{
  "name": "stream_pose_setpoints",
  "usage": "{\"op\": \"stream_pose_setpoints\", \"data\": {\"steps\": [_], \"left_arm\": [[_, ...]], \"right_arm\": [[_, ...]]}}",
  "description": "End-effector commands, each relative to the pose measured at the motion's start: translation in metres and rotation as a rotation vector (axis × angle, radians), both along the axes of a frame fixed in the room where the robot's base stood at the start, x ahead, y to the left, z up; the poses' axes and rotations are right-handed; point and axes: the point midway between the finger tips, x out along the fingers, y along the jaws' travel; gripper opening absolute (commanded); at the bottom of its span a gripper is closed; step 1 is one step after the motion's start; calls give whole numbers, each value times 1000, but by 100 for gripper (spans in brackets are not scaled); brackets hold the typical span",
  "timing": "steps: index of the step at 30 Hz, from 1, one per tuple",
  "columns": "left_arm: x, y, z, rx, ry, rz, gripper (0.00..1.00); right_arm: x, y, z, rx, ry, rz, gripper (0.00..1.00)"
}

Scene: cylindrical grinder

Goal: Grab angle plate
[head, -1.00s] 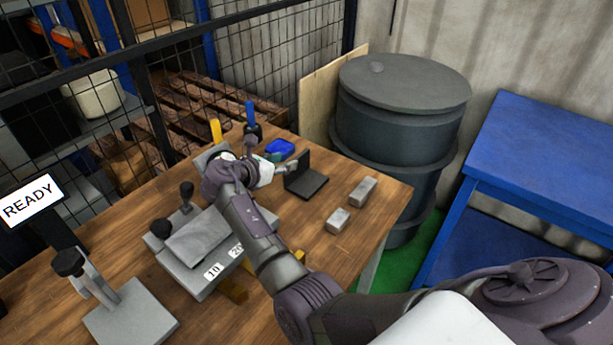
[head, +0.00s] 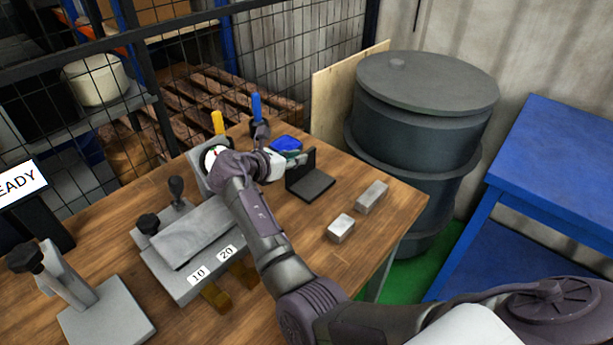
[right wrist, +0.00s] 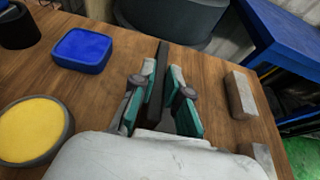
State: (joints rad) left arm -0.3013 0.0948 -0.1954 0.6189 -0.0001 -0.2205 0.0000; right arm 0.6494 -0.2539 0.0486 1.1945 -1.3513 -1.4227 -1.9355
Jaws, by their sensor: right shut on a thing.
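The angle plate (head: 313,186) is a dark L-shaped piece on the wooden table, with one leg flat and one leg upright. My right gripper (head: 298,160) reaches it from the left and is shut on its upright leg. In the right wrist view the two teal-padded fingers of the gripper (right wrist: 160,98) stand on either side of the dark upright leg (right wrist: 161,62). The plate's flat leg is mostly hidden there. The plate appears to rest on the table. My left gripper is not in view.
Two grey metal blocks (head: 371,197) (head: 341,228) lie right of the plate. A blue round-cornered container (right wrist: 82,50) and a yellow-topped one (right wrist: 33,130) are nearby. The grinder (head: 195,240) stands left. A dark drum (head: 420,125) stands behind the table edge.

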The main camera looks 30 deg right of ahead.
Motion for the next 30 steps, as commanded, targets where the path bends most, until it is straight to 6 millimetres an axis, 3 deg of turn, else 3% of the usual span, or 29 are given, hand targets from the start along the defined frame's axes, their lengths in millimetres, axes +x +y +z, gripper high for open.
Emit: {"op": "stream_pose_setpoints", "data": {"steps": [9,17,27,30], "left_arm": [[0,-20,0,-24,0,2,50],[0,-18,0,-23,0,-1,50],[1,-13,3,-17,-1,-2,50],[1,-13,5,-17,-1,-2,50]], "right_arm": [[1,-2,6,-9,-8,-1,0],[1,-1,9,-7,-9,-1,0],[2,-1,46,-7,-13,0,0],[-7,-8,52,-8,-11,-2,0]]}}
